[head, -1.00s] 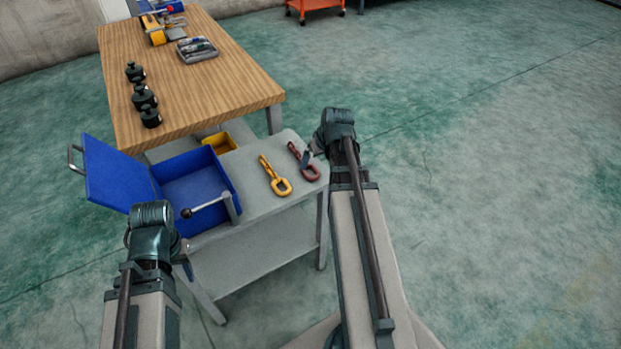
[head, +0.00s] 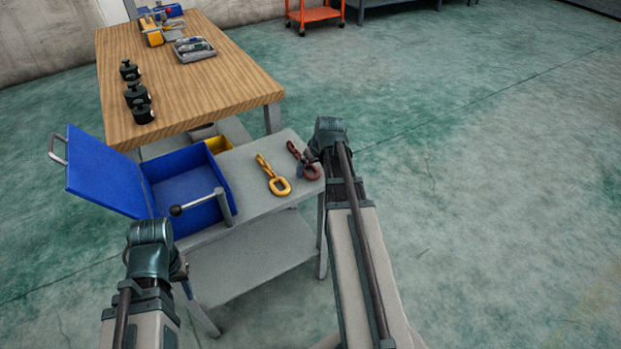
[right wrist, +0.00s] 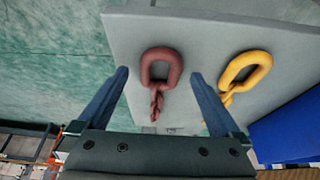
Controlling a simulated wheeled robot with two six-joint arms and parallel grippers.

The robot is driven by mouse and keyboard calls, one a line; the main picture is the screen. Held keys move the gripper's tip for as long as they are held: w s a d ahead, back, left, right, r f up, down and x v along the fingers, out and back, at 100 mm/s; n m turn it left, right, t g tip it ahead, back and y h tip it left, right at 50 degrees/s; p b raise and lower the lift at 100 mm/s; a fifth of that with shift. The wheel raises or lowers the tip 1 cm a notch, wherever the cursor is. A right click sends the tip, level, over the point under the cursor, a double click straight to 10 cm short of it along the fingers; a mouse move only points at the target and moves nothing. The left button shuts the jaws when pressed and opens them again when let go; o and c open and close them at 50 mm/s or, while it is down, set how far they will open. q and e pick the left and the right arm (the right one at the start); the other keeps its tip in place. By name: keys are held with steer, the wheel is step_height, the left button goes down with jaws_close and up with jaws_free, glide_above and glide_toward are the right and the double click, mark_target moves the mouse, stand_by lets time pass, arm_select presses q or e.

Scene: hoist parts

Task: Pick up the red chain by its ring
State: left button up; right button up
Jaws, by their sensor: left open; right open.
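The red chain (head: 295,150) lies on the grey table top (head: 245,178), near its right end. Its ring (right wrist: 175,70) points away from my right wrist in the right wrist view, with the links trailing toward my gripper. My right gripper (right wrist: 160,75) is open and empty, its two fingers on either side of the ring in that picture; the gap in height is hard to tell. In the head view my right wrist partly covers this area. My left gripper (head: 180,268) is open, low at the left, mostly hidden behind its own wrist.
A yellow chain (head: 279,186) with a ring lies just left of the red one; it also shows beside my right finger (right wrist: 262,62). A blue box (head: 190,190) with raised lid and a lever stand further left. A wooden table (head: 190,85) holds dark weights.

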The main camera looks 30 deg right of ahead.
steer(key=shift+w+f, duration=0.15)
steer(key=shift+f, duration=0.1)
jaws_close()
stand_by(0.3)
